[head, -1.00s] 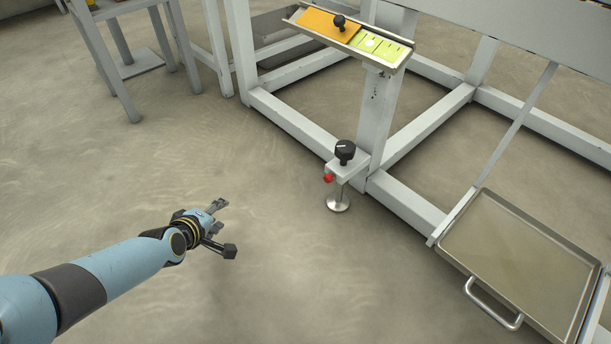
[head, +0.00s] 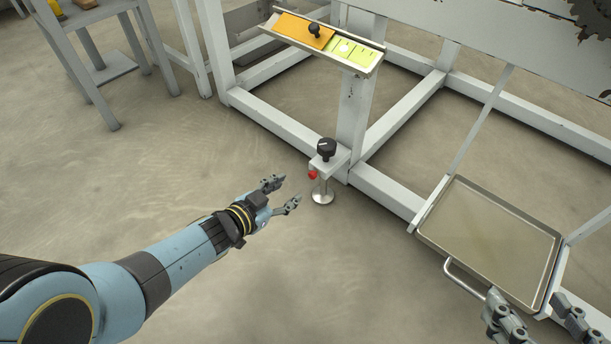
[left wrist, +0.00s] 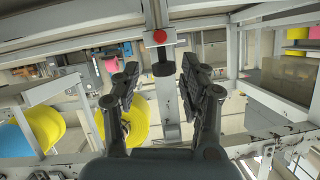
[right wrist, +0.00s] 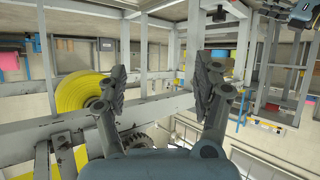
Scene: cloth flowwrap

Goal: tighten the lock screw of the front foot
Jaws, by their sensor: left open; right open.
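The front foot has a black knob (head: 326,149) on top, a bracket (head: 328,165) on the frame, and a round metal pad (head: 322,196) on the floor. Its lock screw is the small red knob (head: 312,175) on the bracket's left side. It also shows in the left wrist view (left wrist: 160,36), centred above and beyond the fingertips. My left gripper (head: 283,194) is open and empty, just left of the red knob and apart from it. My right gripper (head: 526,296) is open and empty, in front of the tray at lower right.
A metal tray (head: 440,226) with a handle sits low at right. The white machine frame (head: 270,121) runs behind the foot. A sloped panel (head: 365,70) with orange and green plates hangs above it. A grey stand (head: 100,98) is at upper left. The floor at left is clear.

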